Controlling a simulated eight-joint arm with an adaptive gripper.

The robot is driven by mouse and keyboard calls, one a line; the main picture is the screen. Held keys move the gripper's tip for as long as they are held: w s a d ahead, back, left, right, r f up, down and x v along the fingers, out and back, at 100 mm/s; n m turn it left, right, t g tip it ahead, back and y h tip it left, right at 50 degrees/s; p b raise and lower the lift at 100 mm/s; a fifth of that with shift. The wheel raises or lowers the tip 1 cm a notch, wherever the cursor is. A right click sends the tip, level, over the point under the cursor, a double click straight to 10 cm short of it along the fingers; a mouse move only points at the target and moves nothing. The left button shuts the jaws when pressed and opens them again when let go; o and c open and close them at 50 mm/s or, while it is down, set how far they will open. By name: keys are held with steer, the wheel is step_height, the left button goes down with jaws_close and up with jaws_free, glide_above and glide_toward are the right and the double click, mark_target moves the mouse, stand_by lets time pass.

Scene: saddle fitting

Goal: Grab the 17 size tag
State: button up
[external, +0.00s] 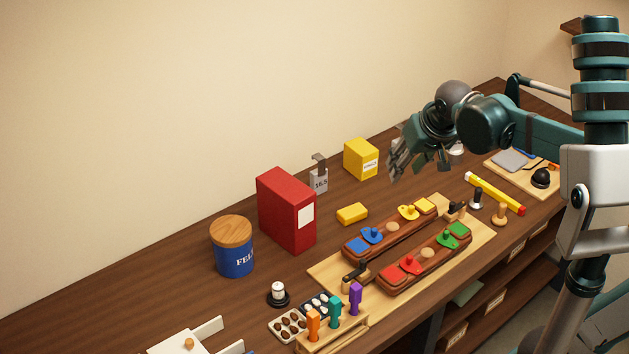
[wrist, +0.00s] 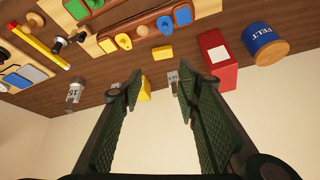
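My gripper (external: 400,160) is open and empty, raised above the back of the bench in the external view. Its two fingers, spread apart, show in the wrist view (wrist: 158,86). One grey size tag (external: 319,180) with a hook-like top stands between the red and yellow boxes; its number looks like 16.5 or 18.5. In the wrist view this tag (wrist: 172,80) is beside the right finger, partly hidden. Another grey tag (wrist: 73,96) is left of the fingers in the wrist view; its number is too small to read surely. I cannot tell which tag is 17.
A yellow box (external: 360,160), a red box (external: 286,210) and a blue felt jar (external: 234,250) stand along the wall. A yellow block (external: 352,213) lies in front. Wooden holders with coloured pieces sit on a board (external: 330,275).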

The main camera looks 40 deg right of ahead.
steer(key=w+d+r+m+g+p, duration=0.1)
steer(key=w+d+r+m+p, duration=0.15)
steer(key=w+d, duration=0.5)
steer(key=m+g+h+p, duration=0.2)
steer(key=m+g+p, duration=0.3)
steer(key=m, duration=0.6)
glide_above(399, 127)
steer(key=p, duration=0.1)
step_height(399, 127, down, 12)
step_height(399, 127, down, 13)
steer(key=shift+d+f, duration=0.15)
steer(key=shift+f, duration=0.3)
steer(key=shift+f, duration=0.1)
steer(key=shift+x, duration=1.2)
steer(key=shift+f, duration=0.1)
